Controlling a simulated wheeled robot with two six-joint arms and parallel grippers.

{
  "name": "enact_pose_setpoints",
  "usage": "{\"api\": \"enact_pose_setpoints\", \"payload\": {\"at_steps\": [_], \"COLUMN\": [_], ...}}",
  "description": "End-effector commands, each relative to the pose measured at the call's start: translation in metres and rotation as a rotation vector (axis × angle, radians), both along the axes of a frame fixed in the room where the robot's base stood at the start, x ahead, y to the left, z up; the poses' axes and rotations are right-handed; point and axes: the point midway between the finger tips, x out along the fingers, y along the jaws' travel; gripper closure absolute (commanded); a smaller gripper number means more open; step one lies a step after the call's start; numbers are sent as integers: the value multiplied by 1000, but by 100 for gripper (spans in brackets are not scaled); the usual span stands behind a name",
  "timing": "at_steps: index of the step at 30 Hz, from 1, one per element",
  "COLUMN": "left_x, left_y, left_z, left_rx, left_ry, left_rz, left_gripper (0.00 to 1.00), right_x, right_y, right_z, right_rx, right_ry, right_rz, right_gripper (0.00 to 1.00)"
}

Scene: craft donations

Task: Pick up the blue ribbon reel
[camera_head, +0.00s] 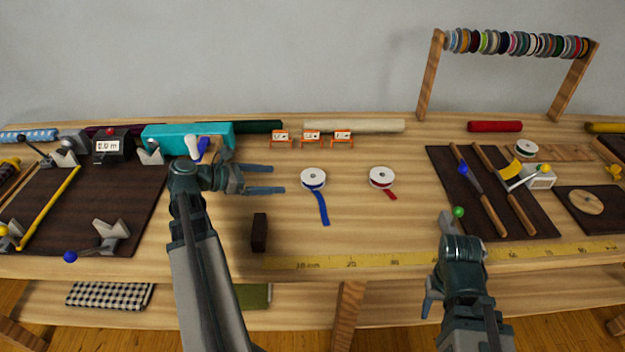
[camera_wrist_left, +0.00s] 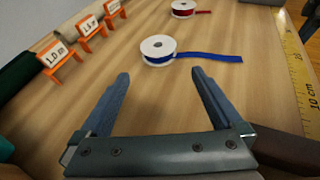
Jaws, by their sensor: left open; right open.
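The blue ribbon reel (camera_head: 313,178) is a white spool with a blue ribbon tail (camera_head: 322,208) trailing toward the front of the table. It also shows in the left wrist view (camera_wrist_left: 158,48), ahead of the fingertips. My left gripper (camera_head: 284,180) is open, its two fingers pointing at the reel from the left, with a gap between the tips and the reel. In the left wrist view nothing is between the fingers (camera_wrist_left: 160,76). My right gripper (camera_head: 437,258) is low at the table's front edge, apart from the reel; its fingers are partly hidden.
A red ribbon reel (camera_head: 381,178) lies right of the blue one. Small orange-framed length signs (camera_head: 311,136) stand behind. A dark block (camera_head: 259,233) lies near the front, beside a yellow measuring tape (camera_head: 400,258). A dark mat (camera_head: 438,168) with tools is at right.

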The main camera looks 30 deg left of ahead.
Motion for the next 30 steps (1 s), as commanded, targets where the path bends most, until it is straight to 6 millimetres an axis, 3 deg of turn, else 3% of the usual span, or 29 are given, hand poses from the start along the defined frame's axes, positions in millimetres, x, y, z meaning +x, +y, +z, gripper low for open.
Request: {"api": "enact_pose_setpoints", "payload": {"at_steps": [1, 9, 22, 30], "left_x": [9, 41, 54, 83], "left_y": [-7, -30, -38, -56], "left_z": [-9, -24, -28, -42], "left_rx": [0, 0, 1, 0], "left_ry": [0, 1, 1, 1], "left_rz": [-4, -3, -2, -3], "left_gripper": [0, 0, 0, 0], "right_x": [0, 0, 0, 0], "right_y": [0, 0, 0, 0], "right_z": [-9, -24, -28, -42], "right_rx": [0, 0, 0, 0], "right_ry": [0, 0, 0, 0], "right_rz": [0, 0, 0, 0], "right_gripper": [50, 50, 50, 50]}}
